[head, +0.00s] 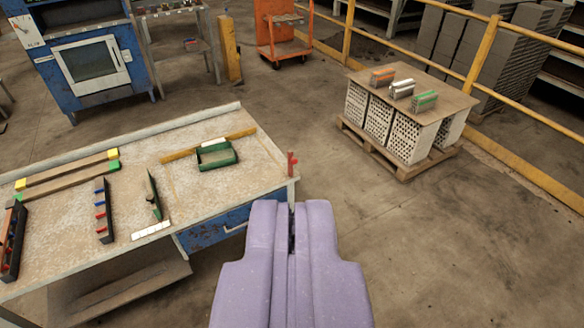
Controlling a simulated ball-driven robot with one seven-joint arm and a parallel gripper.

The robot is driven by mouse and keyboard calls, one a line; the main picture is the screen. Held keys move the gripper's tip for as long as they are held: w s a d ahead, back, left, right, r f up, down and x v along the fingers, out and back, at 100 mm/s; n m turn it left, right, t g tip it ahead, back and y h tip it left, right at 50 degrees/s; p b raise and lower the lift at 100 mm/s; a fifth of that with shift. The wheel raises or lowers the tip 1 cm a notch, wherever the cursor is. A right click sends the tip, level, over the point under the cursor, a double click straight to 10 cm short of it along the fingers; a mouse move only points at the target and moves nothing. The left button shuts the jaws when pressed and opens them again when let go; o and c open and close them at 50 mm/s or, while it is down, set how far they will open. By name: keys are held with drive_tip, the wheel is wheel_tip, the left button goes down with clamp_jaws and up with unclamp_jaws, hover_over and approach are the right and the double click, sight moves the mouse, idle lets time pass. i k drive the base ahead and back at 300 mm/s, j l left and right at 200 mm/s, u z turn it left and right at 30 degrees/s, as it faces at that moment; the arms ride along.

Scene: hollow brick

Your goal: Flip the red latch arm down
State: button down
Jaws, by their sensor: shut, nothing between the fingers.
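A small red latch arm (291,163) stands roughly upright at the right end of the workbench (215,180), near the corner. It is small in the picture, so its joint and mount are hard to make out. My lavender gripper (292,208) is in the lower middle of the view, with its fingers together and nothing between them. In the picture its fingertips lie just below the latch arm. A gap shows between them and the latch, and I cannot tell its depth.
A brick pallet (400,125) stands at the back right. The floor right of the bench is clear.

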sight(292, 166)
drive_tip(key=i+l, duration=0.2)
drive_tip(key=i, duration=0.45)
drive_tip(key=i+l, duration=0.15)
drive_tip(key=i, duration=0.5)
drive_tip(key=i+l+z, duration=0.1)
drive_tip(key=i, duration=0.55)
drive_tip(key=i+l, duration=0.25)
drive_tip(key=i, duration=0.45)
